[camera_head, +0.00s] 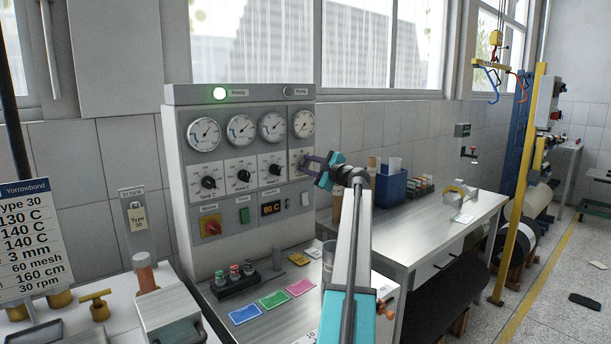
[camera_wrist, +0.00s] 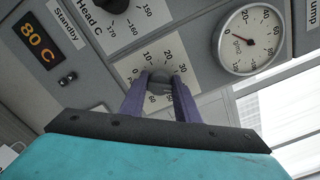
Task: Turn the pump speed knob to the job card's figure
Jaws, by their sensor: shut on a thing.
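My gripper (camera_head: 311,162) reaches the right end of the knob row on the grey control panel (camera_head: 180,190). In the wrist view its two purple fingers (camera_wrist: 160,82) are shut on the dark pump speed knob (camera_wrist: 160,75), one on each side. The knob's pointer direction cannot be made out. The job card (camera_head: 32,240) at the left is headed Yarrowbond and ends with 30 rpm.
Other black knobs (camera_head: 209,182) and round gauges (camera_head: 204,133) sit close by. A gauge (camera_wrist: 246,38) is just right of my gripper in the wrist view. The display (camera_head: 271,209) reads 80 C. A green lamp (camera_head: 219,93) is lit. Coloured cards (camera_head: 273,299) lie on the bench below.

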